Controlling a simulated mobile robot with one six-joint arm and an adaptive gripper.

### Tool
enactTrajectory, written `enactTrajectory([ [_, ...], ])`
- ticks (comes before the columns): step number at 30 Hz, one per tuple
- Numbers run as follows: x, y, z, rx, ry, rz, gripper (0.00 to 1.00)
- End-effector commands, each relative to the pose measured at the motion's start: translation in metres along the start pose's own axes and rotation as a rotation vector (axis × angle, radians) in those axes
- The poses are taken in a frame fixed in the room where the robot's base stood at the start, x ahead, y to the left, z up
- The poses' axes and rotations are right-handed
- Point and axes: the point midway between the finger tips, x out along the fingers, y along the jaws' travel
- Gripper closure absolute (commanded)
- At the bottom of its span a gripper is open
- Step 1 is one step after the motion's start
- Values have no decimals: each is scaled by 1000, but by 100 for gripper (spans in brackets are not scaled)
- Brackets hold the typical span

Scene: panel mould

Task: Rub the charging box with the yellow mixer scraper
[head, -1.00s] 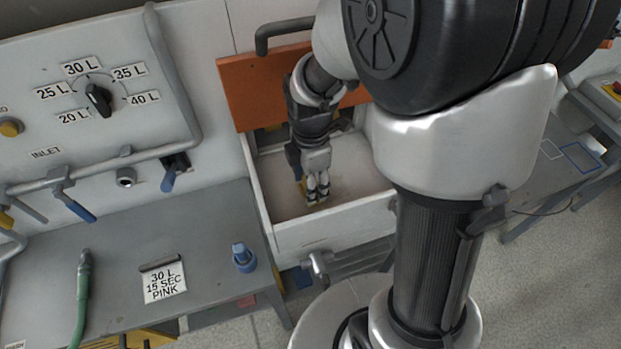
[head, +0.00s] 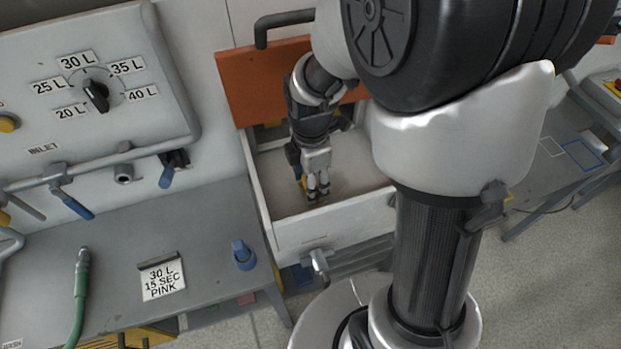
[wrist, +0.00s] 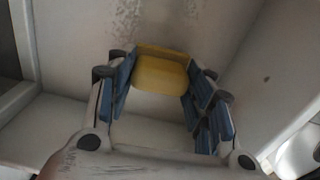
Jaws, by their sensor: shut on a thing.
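The charging box (head: 335,230) is an open white box with an orange panel (head: 245,88) raised behind it. My gripper (head: 317,192) reaches down into the box, left of its middle. In the wrist view my gripper (wrist: 160,82) has its blue-padded fingers on either side of the yellow mixer scraper (wrist: 161,74) and is shut on it. The scraper's far edge is close to a pale inner surface with dark speckles (wrist: 125,22); I cannot tell whether it touches. In the head view the fingers mostly hide the scraper.
A grey bench (head: 215,225) stands left of the box, with a blue fitting (head: 243,255), a label card (head: 162,280) and a green hose (head: 78,300). A dial panel (head: 95,90) is above it. A grey pipe handle (head: 285,22) juts out above the orange panel.

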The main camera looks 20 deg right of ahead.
Motion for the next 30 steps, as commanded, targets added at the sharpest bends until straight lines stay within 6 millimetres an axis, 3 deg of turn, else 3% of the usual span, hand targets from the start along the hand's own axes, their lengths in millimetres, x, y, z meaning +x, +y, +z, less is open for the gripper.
enactTrajectory([
  [30,15,0,6,2,0,0,71],
])
